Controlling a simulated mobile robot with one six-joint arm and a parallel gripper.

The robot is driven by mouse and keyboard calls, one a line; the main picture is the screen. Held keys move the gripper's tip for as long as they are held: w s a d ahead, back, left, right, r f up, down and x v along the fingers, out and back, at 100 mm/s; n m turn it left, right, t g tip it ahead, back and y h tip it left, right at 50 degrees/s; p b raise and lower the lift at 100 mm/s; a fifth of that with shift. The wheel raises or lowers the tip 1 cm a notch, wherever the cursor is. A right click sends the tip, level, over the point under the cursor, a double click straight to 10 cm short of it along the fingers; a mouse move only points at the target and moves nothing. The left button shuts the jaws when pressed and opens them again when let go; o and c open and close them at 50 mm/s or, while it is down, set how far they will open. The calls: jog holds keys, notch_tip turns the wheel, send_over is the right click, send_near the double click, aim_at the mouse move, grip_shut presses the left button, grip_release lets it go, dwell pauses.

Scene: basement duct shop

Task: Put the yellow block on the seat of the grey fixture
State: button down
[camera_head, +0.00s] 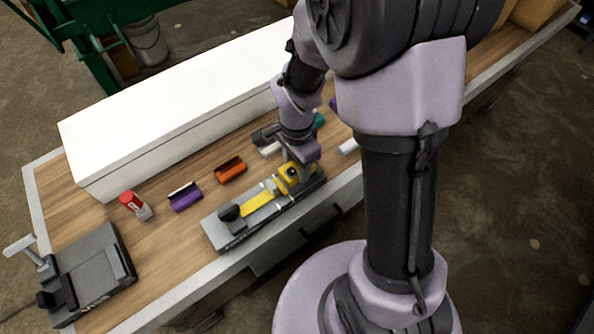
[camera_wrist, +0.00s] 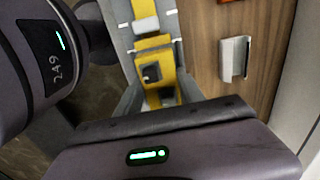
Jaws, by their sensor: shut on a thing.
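The grey fixture (camera_head: 225,231) lies along the front edge of the wooden bench, with a dark knob at its left end and a flat yellow strip (camera_head: 257,204) along its top. The yellow block (camera_head: 291,177), with a dark round mark, is at the fixture's right part. My gripper (camera_head: 296,168) is low over that part, shut on the yellow block. In the wrist view the yellow block (camera_wrist: 158,62) shows over the grey fixture (camera_wrist: 124,40), beyond my gripper's dark body. The fingertips and the block's underside are hidden, so I cannot tell whether it touches the seat.
A long white box (camera_head: 170,115) fills the bench's back. A white piece (camera_head: 348,146) lies to the right.

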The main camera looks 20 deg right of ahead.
notch_tip(320, 180, down, 2)
jog(key=shift+w, duration=0.1)
jog(key=shift+f+b, duration=0.2)
jog(key=shift+b, duration=0.15)
jog(key=c, duration=0.7)
grip_release()
notch_tip(320, 180, up, 13)
jog(key=p, duration=0.5)
notch_tip(320, 180, up, 10)
jog(key=n+t, duration=0.3)
jog(key=n, duration=0.2)
send_over(297, 167)
jog(key=s+a, duration=0.2)
jog(key=s, duration=0.3)
jog(key=shift+s+a+r+n+t+y+b, duration=0.4)
jog(key=shift+s+n, duration=0.45)
jog(key=shift+s, duration=0.45)
jog(key=shift+s+a+r+n+t+y+b, duration=0.25)
jog(key=shift+s+r+n+t+b, duration=0.45)
jog(key=shift+s, duration=0.6)
jog(key=shift+s+a+r+n+t+y+b, duration=0.25)
jog(key=shift+s+n+t+y+b, duration=0.1)
jog(key=shift+s+n, duration=0.8)
